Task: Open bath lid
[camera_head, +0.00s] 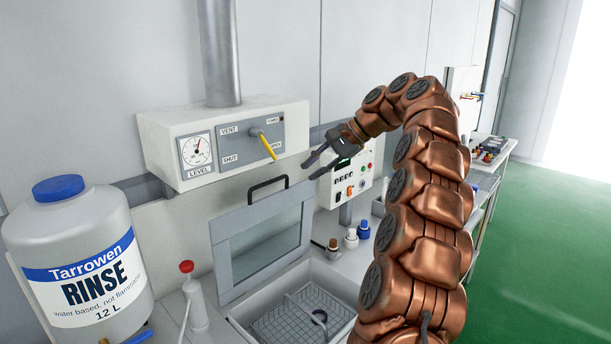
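The bath lid (223,255) is a grey-framed panel with a clear window, and it stands raised and tilted at the back of the bath. Its black handle (268,183) is at the upper edge. The bath (340,282) below is uncovered, with a wire basket (290,318) inside. My gripper (307,170) is to the right of the handle and a little above it in the picture. Its two dark fingers point left and are spread, with nothing seen between them. The gripper looks apart from the handle.
A vent box (225,145) with a gauge and yellow lever (265,146) hangs above the lid. A large rinse jug (75,255) and a red-capped bottle (196,305) stand left. Small bottles (351,239) and a control box (352,180) are right of the bath.

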